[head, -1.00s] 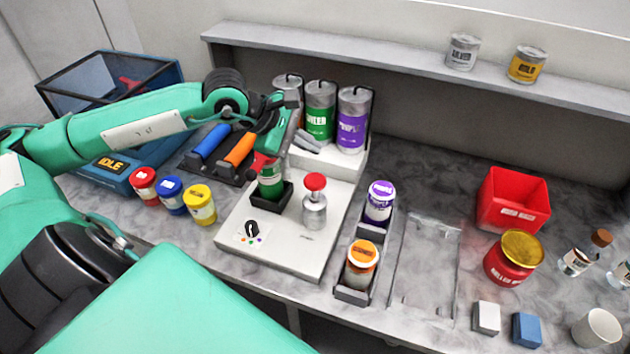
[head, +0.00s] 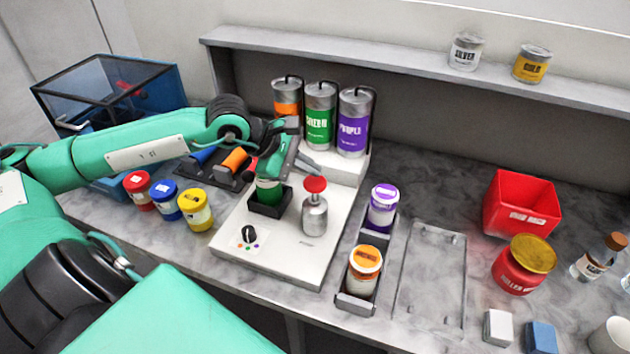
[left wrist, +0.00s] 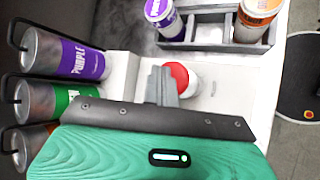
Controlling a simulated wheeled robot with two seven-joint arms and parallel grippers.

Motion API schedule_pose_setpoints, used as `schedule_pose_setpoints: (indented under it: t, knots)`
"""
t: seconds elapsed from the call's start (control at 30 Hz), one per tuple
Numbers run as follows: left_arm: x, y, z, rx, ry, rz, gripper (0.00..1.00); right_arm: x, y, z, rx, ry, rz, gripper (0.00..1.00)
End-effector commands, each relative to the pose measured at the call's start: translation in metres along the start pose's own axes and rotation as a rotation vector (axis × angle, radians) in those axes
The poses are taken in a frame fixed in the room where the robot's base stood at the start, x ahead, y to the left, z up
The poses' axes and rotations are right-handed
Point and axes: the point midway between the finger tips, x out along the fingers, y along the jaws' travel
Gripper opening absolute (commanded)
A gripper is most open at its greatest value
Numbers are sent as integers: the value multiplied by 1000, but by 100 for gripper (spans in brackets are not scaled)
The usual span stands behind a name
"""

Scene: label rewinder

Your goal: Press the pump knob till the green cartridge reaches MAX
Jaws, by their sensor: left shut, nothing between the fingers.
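The pump knob (head: 315,185) is red and round, on a silver pump body (head: 314,215) on the white base plate. In the left wrist view the knob (left wrist: 177,76) shows just beyond the fingers. The green cartridge (head: 268,190) stands in a black holder left of the pump; my gripper partly hides its top, and I cannot read a MAX mark or its level. My left gripper (head: 308,164) is shut and empty, its fingertips close above and behind the knob; I cannot tell whether they touch. It also shows in the left wrist view (left wrist: 162,82). My right gripper is not in view.
Orange, green (head: 320,115) and purple (head: 354,122) canisters stand behind the pump. A small rack with purple (head: 382,206) and orange (head: 364,268) jars is at right. Red, blue and yellow (head: 195,208) jars stand left. An empty clear tray (head: 432,270) lies further right.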

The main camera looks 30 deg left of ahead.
Motion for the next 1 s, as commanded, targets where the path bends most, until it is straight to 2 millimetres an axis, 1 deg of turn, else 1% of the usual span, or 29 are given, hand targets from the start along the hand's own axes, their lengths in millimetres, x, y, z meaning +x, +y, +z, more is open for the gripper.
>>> schedule_pose_setpoints:
  t: [1.0]
  knots:
    - [0, 0, 0, 0, 0, 0, 0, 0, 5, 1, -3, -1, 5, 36]
